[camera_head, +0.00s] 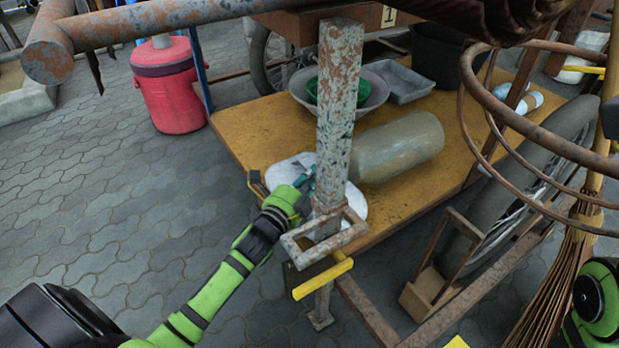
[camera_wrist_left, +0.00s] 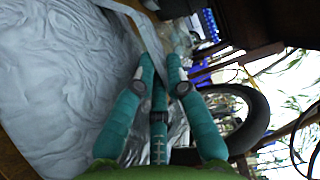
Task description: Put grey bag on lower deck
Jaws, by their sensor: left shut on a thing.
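The grey bag (camera_head: 287,172), pale and crumpled, is at the near-left edge of the lower deck (camera_head: 258,137), a yellow-brown board. A rusty post hides its middle, and I cannot tell whether its full weight rests on the deck. In the left wrist view the bag (camera_wrist_left: 55,85) fills the left side, with brown board beside it. My left gripper (camera_head: 306,179) reaches the bag from the near side. In the left wrist view its teal fingers (camera_wrist_left: 160,68) are closed together on pale bag material. My right gripper is out of view; only part of that arm shows at lower right.
The rusty post (camera_head: 340,100) stands in front of the deck. A large grey-green cylinder (camera_head: 400,148) lies behind the bag. A bowl (camera_head: 362,92), a metal tray (camera_head: 400,82) and a black bucket (camera_head: 437,58) are farther back. A red cooler (camera_head: 167,85) stands on the paving.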

